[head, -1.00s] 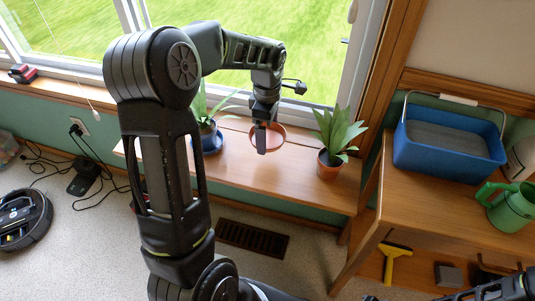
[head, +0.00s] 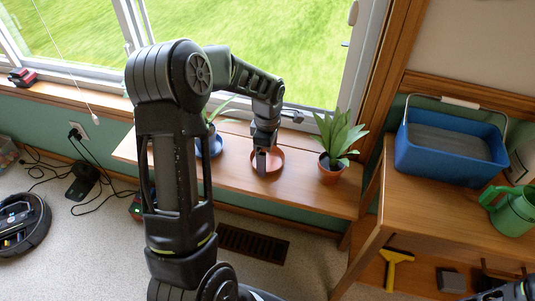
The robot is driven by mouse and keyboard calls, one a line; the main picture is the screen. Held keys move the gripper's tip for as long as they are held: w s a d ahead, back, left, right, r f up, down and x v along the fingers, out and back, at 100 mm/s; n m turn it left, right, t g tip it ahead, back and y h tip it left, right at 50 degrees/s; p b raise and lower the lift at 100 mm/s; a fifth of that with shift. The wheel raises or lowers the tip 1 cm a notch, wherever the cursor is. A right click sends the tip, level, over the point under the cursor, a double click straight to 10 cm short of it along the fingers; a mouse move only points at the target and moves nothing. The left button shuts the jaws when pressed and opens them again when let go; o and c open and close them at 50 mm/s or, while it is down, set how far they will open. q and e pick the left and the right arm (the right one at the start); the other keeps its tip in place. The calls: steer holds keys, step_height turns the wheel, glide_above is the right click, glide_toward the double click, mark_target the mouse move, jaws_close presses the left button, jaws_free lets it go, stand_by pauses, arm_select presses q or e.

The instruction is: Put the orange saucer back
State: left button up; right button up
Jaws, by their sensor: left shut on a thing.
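The orange saucer (head: 276,162) is at the middle of the wooden window shelf (head: 225,178), between two potted plants. My left gripper (head: 262,168) points down at it and is shut on it, hiding part of the saucer. The saucer looks level and at or very near the shelf top; I cannot tell whether it touches. Part of my right arm shows at the bottom right corner, but its gripper fingers do not show.
Another plant stands on a blue saucer (head: 212,147) to the left, partly behind my arm. A blue bin (head: 425,160) and a green watering can (head: 514,212) are on the table at right.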

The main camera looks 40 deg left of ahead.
arm_select(q)
steer(key=shift+f, duration=0.1)
steer(key=o, duration=1)
steer(key=shift+r, duration=0.45)
step_height(320, 180, up, 12)
steer(key=shift+f+p, duration=0.25)
steer(key=shift+p, duration=0.5)
